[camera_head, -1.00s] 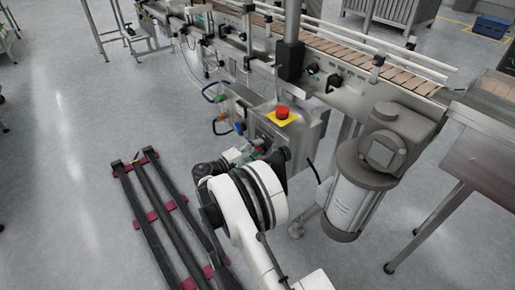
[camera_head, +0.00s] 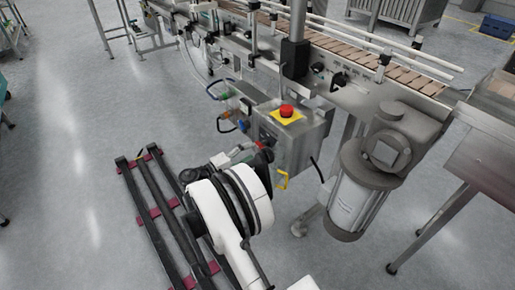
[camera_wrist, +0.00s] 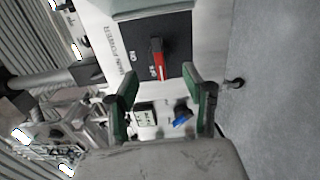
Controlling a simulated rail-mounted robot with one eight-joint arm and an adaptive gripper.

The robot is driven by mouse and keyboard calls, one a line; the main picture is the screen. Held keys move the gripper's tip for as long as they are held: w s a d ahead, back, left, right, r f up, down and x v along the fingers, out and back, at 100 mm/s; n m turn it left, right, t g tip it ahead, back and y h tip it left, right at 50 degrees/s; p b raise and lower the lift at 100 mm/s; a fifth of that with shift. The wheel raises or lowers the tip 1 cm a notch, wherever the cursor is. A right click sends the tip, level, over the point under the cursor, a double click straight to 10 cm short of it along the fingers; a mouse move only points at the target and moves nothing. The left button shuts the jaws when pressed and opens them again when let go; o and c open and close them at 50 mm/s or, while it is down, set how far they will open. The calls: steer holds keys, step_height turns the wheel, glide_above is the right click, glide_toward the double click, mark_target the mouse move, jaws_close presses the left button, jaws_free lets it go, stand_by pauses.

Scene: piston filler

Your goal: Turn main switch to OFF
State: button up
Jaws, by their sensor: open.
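The main switch (camera_wrist: 157,60) is a red handle on a black plate (camera_wrist: 178,55) with ON and OFF marks, in the upper middle of the wrist view. The handle runs roughly up and down in that picture, its lower end close to the OFF mark. My gripper (camera_wrist: 160,80) has its green-backed fingers spread, one on each side below the handle. They look apart from it; the exact depth gap is unclear.
A red emergency stop button (camera_head: 287,110) sits on top of the box. A blue knob (camera_wrist: 182,119) and a small meter (camera_wrist: 145,116) lie between my fingers in the wrist view. A motor (camera_head: 355,200) stands right of the box. Open floor (camera_head: 70,130) lies left.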

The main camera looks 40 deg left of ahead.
steer(key=v, duration=0.5)
steer(key=shift+s+a, duration=0.1)
steer(key=shift+s, duration=0.25)
